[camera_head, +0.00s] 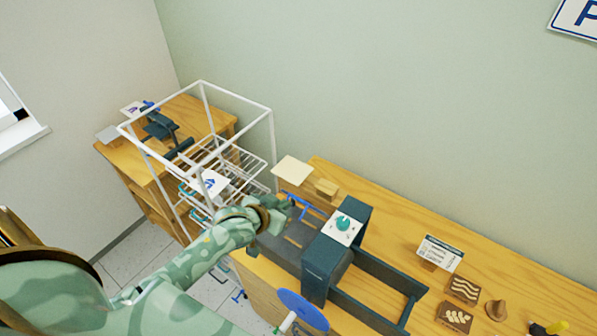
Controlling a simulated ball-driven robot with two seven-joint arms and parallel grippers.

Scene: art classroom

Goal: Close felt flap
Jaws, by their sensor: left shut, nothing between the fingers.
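The dark press (326,266) stands on the near wooden table, with a white card with a teal round knob or dial (343,226) on its top. Its bed on the left side carries a dark grey sheet (277,249), which looks like the felt; I cannot tell how far it is folded. A small brown plate (294,240) and blue bars (303,204) show on the bed. My left gripper (286,205) is shut and empty at the bed's left end, over or beside the felt; contact cannot be told. My arm hides part of that end. My right gripper is out of view.
A blue wheel (303,309) sticks out at the press's front. An open dark frame (388,285) extends right. A white wire rack (272,140) stands left, close to my arm. Carved blocks (463,289) and a sign card (440,252) stand right. A cream sheet (292,170) lies behind.

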